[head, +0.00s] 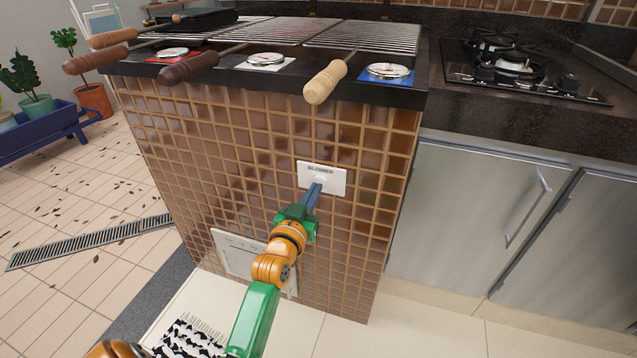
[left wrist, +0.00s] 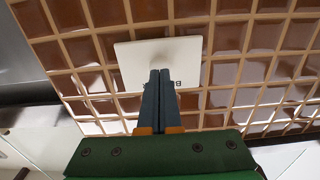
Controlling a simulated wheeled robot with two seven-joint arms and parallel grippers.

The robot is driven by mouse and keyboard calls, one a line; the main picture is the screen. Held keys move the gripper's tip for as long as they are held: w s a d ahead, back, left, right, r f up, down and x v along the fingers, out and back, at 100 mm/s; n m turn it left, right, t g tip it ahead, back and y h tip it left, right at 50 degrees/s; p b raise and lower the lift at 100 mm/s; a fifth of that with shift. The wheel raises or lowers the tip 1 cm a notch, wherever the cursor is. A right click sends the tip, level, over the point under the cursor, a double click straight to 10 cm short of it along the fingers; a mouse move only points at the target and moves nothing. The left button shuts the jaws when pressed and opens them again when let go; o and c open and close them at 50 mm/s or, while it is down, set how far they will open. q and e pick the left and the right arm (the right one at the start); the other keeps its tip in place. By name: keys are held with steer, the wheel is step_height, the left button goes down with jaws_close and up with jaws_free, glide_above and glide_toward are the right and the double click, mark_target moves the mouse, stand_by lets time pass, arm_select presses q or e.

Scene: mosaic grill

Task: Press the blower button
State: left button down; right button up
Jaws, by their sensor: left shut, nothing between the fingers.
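The blower button plate (head: 336,183) is a white rectangle labelled "BLOWER" on the brown tiled front of the grill counter. My left gripper (head: 315,187) is shut and empty, its blue fingers pointing at the plate and covering its lower left part. In the left wrist view the plate (left wrist: 185,55) lies behind the fingertips (left wrist: 160,72), which cover its middle. The button itself is hidden by the fingers. I cannot tell whether the tips touch it. My right gripper is not in view.
Skewer handles, such as the light wooden one (head: 325,82), overhang the counter's dark edge above the plate. A white panel (head: 240,257) sits low on the tiled front. Steel cabinets (head: 470,200) stand to the right. A black and white rug (head: 190,340) lies on the floor.

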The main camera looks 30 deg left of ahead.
arm_select(q)
steer(key=shift+w+a, duration=0.1)
steer(key=shift+w, duration=0.4)
stand_by(0.5)
steer(key=p+v, duration=0.3)
steer(key=v, duration=0.4)
steer(key=shift+p, duration=0.35)
stand_by(0.4)
